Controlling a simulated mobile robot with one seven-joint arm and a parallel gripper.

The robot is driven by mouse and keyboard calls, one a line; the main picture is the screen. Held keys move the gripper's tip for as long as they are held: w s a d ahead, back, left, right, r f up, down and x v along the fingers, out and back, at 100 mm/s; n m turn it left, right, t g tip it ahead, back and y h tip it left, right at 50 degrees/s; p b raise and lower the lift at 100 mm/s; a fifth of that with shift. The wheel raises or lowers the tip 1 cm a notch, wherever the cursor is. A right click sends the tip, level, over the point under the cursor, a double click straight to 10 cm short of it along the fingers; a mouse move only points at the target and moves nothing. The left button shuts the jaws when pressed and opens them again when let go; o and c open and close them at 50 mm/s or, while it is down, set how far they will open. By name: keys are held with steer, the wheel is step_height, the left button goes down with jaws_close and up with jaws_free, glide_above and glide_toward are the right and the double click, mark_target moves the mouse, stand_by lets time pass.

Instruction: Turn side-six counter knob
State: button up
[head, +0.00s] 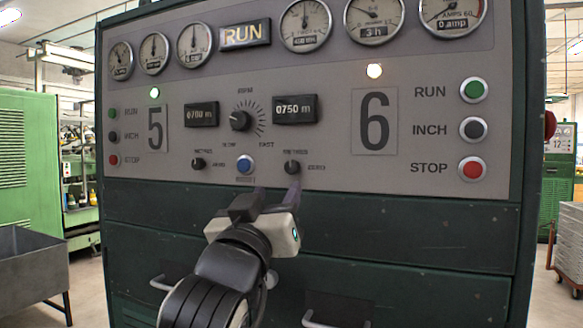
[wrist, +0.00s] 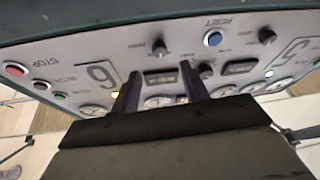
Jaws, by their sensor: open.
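The side-six counter knob (head: 292,167) is a small black knob on the grey panel, below the counter window reading 0750 m (head: 295,109). My gripper (head: 277,190) is in front of the panel's lower edge, its right finger just below this knob. In the upside-down wrist view, the knob (wrist: 160,47) lies beyond and between the two finger tips of my gripper (wrist: 158,69). The fingers are spread and nothing is held. Whether a finger touches the panel cannot be told.
A blue button (head: 244,164) and a similar side-five knob (head: 198,163) sit left of it. The larger speed knob (head: 239,120) is above. Run, inch and red stop buttons (head: 473,169) line the right side. Drawer-like handles (head: 325,322) stick out below the panel.

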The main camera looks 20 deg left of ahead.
mark_target(291, 169)
steer(key=p+x, duration=0.1)
steer(key=x, duration=0.7)
steer(key=shift+p, duration=0.4)
steer(key=shift+c, duration=0.4)
jaws_close()
